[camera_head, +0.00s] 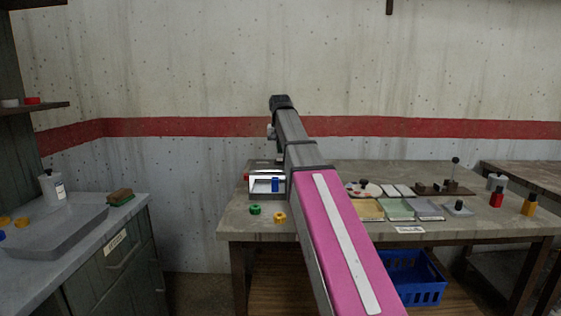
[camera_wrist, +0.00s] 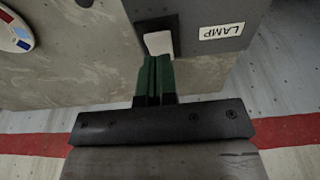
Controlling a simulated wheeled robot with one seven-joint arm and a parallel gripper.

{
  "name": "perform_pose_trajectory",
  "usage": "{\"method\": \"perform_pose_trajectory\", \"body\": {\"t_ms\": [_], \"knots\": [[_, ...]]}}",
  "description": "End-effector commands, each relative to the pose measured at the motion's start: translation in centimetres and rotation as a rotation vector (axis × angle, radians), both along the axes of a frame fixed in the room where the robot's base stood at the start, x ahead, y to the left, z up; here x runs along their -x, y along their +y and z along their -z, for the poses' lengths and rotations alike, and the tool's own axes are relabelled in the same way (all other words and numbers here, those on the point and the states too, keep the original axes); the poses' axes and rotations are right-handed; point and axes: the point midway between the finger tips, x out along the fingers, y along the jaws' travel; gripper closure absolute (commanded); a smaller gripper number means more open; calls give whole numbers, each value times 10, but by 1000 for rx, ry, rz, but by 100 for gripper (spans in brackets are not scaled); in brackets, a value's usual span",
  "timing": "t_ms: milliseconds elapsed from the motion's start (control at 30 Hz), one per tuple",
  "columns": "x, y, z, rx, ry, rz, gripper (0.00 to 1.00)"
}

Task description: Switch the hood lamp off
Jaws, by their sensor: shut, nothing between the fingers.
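In the wrist view, a white rocker switch (camera_wrist: 158,43) sits in a black frame on a dark grey housing (camera_wrist: 205,12). A white label (camera_wrist: 222,31) reading LAMP is beside it. My gripper (camera_wrist: 154,60) has its dark green fingers shut together with nothing between them. The fingertips are right at the switch's lower edge and overlap it in the picture; I cannot tell whether they touch. In the head view, a small box with a bright interior (camera_head: 262,186), perhaps the hood, stands on the table behind my arm, with a blue item inside. My gripper is hidden there.
The table (camera_head: 235,222) carries a green ring (camera_head: 255,210), a yellow ring (camera_head: 280,217), coloured tiles (camera_head: 398,209) and bottles (camera_head: 496,199). A blue crate (camera_head: 425,280) is below. A grey tray (camera_head: 60,232) is on the left counter. The wall is close behind the table.

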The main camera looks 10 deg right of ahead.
Motion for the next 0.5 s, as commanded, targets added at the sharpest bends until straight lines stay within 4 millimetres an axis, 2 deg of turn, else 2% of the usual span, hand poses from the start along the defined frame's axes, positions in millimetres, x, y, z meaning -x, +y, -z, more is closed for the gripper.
{"method": "perform_pose_trajectory", "body": {"t_ms": [500], "knots": [[0, 0, 7, 0, 0, 0, 100]]}}
